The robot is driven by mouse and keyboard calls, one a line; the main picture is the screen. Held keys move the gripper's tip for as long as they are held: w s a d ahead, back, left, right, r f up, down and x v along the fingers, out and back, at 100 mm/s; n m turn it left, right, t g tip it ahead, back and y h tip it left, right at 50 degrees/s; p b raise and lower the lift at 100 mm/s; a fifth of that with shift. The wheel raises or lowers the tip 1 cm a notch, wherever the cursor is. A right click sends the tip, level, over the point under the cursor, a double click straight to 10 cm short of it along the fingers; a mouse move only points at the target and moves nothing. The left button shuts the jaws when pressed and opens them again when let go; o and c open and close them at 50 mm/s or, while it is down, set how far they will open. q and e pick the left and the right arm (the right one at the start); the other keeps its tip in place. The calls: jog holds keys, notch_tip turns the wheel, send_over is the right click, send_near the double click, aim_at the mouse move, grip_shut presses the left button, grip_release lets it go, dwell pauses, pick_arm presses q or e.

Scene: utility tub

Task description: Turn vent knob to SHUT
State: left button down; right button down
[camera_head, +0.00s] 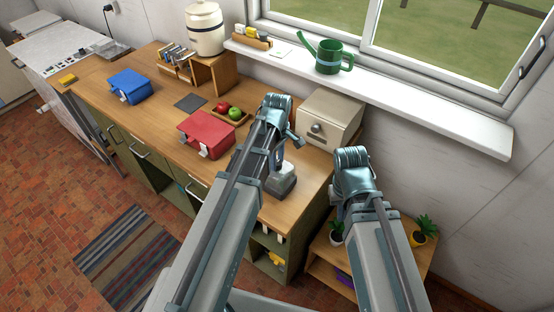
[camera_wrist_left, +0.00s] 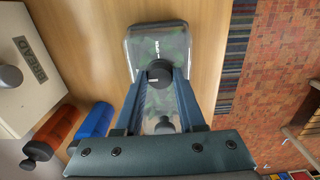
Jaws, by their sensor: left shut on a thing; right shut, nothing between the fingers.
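The utility tub (camera_head: 281,181) stands near the right part of the wooden worktop, a clear, rounded box with green leafy contents. It also shows in the left wrist view (camera_wrist_left: 185,42). Its dark round vent knob (camera_wrist_left: 159,73) is on the lid, with small white lettering beside it that I cannot read with certainty. My left gripper (camera_wrist_left: 160,86) reaches down over the tub, its fingers shut on the knob; in the head view the left gripper (camera_head: 276,158) partly covers the tub. My right gripper (camera_head: 338,203) is shut and empty, off the worktop's right end, mostly hidden by its arm.
A cream bread box (camera_head: 336,108) stands just behind the tub. A red box (camera_head: 207,132), a blue box (camera_head: 130,86) and a fruit tray (camera_head: 240,122) are to the left. A low shelf with potted plants (camera_head: 424,226) is at the right.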

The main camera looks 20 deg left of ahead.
dwell(0.4)
pick_arm(q)
jog(key=shift+c, duration=2.4)
grip_release()
notch_tip(320, 180, up, 14)
jog(key=p, duration=1.4)
jog(key=shift+f, duration=0.15)
